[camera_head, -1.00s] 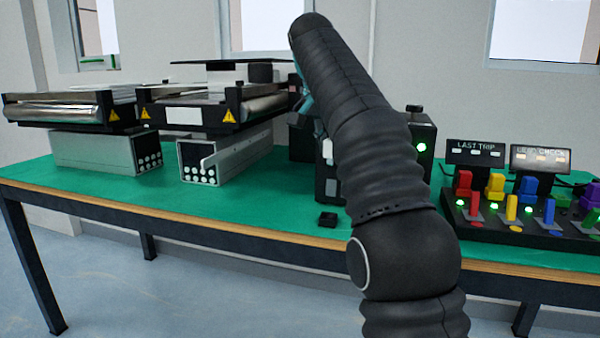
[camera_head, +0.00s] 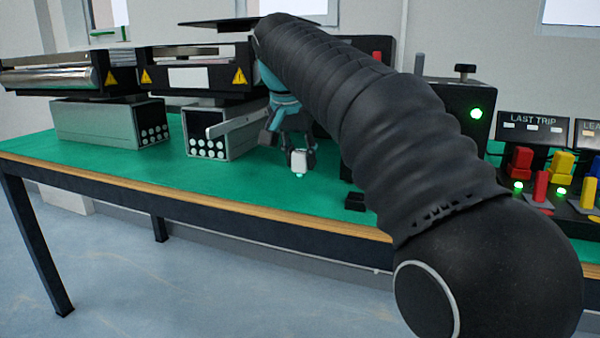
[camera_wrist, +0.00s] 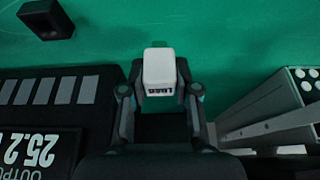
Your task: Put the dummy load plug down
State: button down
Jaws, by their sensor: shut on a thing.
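The dummy load plug is a small white block (camera_head: 299,161) between the fingertips of my gripper (camera_head: 290,155). In the head view it hangs low over the green table top, beside the right side of a conveyor's grey base. In the wrist view the white plug (camera_wrist: 159,68) sits between the two fingers of my gripper (camera_wrist: 160,90), with a row of dark slots on its near face. The gripper is shut on it. I cannot tell whether the plug's underside touches the table.
A small black socket-like block (camera_wrist: 46,19) lies on the green table (camera_head: 110,175); it also shows near the front edge (camera_head: 355,201). A box with a "25.2" display (camera_wrist: 40,150) stands on one side, the conveyor base (camera_head: 215,145) on the other. Switches (camera_head: 540,190) are at right.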

jog(key=shift+f, duration=1.25)
jog(key=shift+f+b, duration=0.15)
jog(key=shift+b, duration=0.2)
jog(key=c, duration=0.9)
grip_release()
jog(key=shift+o, duration=0.2)
jog(key=p+v, duration=0.4)
jog(key=v, duration=0.8)
jog(key=shift+w, duration=0.1)
